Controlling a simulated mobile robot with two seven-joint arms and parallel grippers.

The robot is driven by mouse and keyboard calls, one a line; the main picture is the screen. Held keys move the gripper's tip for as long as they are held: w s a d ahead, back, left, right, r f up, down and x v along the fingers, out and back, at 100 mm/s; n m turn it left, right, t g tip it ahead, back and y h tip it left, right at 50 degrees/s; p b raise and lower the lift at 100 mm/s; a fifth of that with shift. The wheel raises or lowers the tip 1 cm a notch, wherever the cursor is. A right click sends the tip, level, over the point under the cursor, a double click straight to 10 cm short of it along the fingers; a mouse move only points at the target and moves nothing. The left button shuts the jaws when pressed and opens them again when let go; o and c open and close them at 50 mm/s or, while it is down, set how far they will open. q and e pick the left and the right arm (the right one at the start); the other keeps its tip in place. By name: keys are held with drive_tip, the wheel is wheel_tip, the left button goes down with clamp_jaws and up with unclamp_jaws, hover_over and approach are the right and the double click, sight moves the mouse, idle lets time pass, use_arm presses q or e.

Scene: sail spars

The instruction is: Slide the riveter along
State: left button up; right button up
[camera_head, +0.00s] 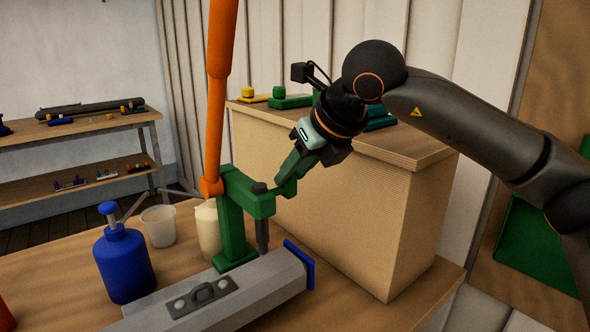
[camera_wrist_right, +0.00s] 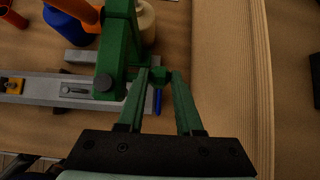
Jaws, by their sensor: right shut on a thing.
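The riveter (camera_head: 232,225) is a green press with a tall orange lever (camera_head: 217,90), standing over the grey spar (camera_head: 262,288) on the bench. Its dark punch (camera_head: 262,236) points down close to the spar. The riveter (camera_wrist_right: 118,45) also shows in the wrist view, across the spar (camera_wrist_right: 40,88). My right gripper (camera_head: 283,187) is at the riveter's right side, its fingers closed around a small green part (camera_wrist_right: 160,77) there. The spar carries a grey fitting plate (camera_head: 203,297) and has a blue end cap (camera_head: 299,264). My left gripper is not in view.
A blue pump bottle (camera_head: 124,265), a whitish cup (camera_head: 159,226) and a cream bottle (camera_head: 207,228) stand left of the riveter. A large wooden box (camera_head: 345,215) stands right behind the gripper, with several coloured items on top. A shelf (camera_head: 85,125) stands at the back left.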

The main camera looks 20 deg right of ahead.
drive_tip(key=shift+f, duration=0.4)
clamp_jaws()
drive_tip(key=shift+w+d, duration=0.2)
drive_tip(key=shift+d, duration=0.45)
drive_tip(key=o, duration=1.1)
unclamp_jaws()
drive_tip(key=v, duration=1.3)
drive_tip(key=shift+w+r, duration=0.25)
drive_tip(key=shift+r, duration=0.05)
